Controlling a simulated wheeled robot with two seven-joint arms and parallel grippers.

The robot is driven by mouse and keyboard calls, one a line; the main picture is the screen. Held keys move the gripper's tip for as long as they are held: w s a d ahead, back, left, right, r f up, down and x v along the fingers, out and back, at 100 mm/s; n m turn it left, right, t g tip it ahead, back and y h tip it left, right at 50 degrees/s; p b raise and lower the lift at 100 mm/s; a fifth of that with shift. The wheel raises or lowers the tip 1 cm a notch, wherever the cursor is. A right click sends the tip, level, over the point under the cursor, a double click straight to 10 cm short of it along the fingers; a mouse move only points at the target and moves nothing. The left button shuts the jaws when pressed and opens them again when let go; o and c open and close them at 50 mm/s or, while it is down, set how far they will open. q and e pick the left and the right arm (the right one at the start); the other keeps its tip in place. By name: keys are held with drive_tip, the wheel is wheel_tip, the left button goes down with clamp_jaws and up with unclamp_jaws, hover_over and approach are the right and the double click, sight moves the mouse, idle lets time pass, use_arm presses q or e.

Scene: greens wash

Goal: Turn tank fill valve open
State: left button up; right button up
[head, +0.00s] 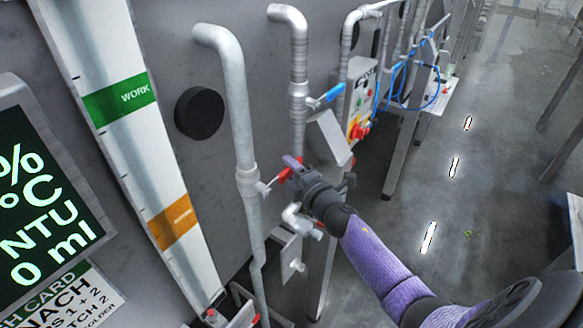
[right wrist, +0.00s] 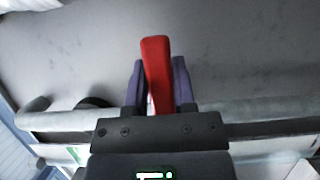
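A red valve handle (head: 287,174) sits on the pale vertical pipe (head: 246,180) at the front of the grey panel. No label naming it as the tank fill valve can be read. My right gripper (head: 293,163) reaches it from the lower right. In the right wrist view the red handle (right wrist: 157,75) lies between the two purple fingers (right wrist: 158,85), with little or no gap on either side, and sticks out past the fingertips. The fingers partly hide the valve in the head view. My left gripper is not in view.
A second pipe with a blue handle (head: 333,93) stands behind, near a control box (head: 360,100) with a red knob. A dark screen (head: 40,200) and a level strip (head: 140,150) are on the left. Open floor (head: 460,120) lies to the right.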

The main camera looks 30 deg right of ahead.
clamp_jaws()
idle(1.0)
